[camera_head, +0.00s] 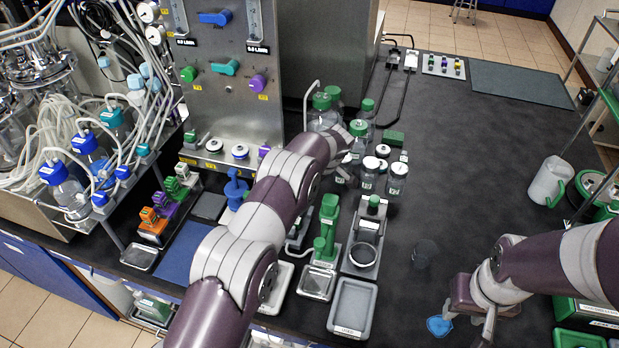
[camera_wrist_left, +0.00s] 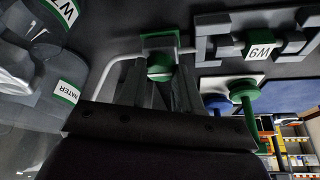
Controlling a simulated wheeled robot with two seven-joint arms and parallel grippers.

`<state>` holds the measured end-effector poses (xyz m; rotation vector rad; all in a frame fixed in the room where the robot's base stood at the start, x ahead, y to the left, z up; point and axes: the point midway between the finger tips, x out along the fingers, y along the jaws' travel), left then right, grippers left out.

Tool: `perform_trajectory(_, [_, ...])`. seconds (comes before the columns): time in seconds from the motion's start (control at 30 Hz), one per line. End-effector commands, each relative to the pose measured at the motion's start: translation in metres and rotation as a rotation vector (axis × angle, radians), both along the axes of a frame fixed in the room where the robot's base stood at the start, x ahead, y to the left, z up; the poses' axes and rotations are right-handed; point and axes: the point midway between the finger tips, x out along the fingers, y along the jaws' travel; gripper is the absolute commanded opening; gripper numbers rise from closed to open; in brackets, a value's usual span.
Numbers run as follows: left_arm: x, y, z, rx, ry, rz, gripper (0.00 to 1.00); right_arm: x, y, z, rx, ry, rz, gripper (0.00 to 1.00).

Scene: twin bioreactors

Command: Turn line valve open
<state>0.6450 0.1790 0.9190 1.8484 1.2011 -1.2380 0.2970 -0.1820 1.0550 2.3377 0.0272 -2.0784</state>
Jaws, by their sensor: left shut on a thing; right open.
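My left arm reaches across the bench in the head view, and its gripper is at the far end among green-capped bottles (camera_head: 360,130), mostly hidden by the wrist. In the left wrist view the left gripper (camera_wrist_left: 158,82) is shut on a small green part (camera_wrist_left: 160,66), in front of a green block (camera_wrist_left: 160,40) and a bent grey tube (camera_wrist_left: 120,64). I cannot tell if this part is the line valve. The panel (camera_head: 235,115) carries a blue handle (camera_head: 215,18), teal handle (camera_head: 225,68), green knob (camera_head: 189,74) and purple knob (camera_head: 258,83). My right gripper (camera_head: 466,322) is open at the lower right.
A blue piece (camera_head: 438,326) lies beside the right gripper. A grey tray (camera_head: 352,308) is at the front edge. A white jug (camera_head: 547,182) stands at the right. Bottles with blue caps (camera_head: 65,185) are at the left.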

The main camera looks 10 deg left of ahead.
Motion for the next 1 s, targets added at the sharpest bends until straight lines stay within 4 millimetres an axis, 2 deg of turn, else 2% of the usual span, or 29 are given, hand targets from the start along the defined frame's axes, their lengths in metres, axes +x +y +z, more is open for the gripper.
perform_trajectory(0.43, [0.000, -0.001, 0.000, -0.002, -0.002, 0.010, 0.03, 0.000, 0.000, 0.002, 0.000, 0.000, 0.000, 0.43])
perform_trajectory(0.47, [0.000, -0.001, 0.000, -0.002, -0.002, 0.010, 0.40, 0.000, 0.000, 0.002, 0.000, 0.000, 0.000, 0.43])
perform_trajectory(0.5, [0.000, -0.001, 0.000, -0.002, -0.002, 0.009, 0.53, 0.000, 0.000, 0.002, 0.000, 0.000, 0.000, 0.43])
perform_trajectory(0.53, [0.000, -0.001, 0.000, -0.002, -0.002, 0.009, 0.59, 0.000, 0.000, 0.002, 0.000, 0.000, 0.000, 0.43])
perform_trajectory(0.83, [0.000, -0.001, 0.003, -0.001, -0.002, 0.008, 0.59, 0.000, 0.000, 0.004, 0.000, 0.000, 0.000, 0.43])
perform_trajectory(0.97, [-0.003, -0.009, 0.025, -0.001, -0.002, 0.006, 0.59, 0.000, 0.000, 0.016, 0.000, 0.000, 0.000, 0.43])
perform_trajectory(1.0, [-0.004, -0.012, 0.037, -0.001, -0.002, 0.006, 0.59, 0.000, 0.000, 0.024, 0.000, 0.001, 0.000, 0.43])
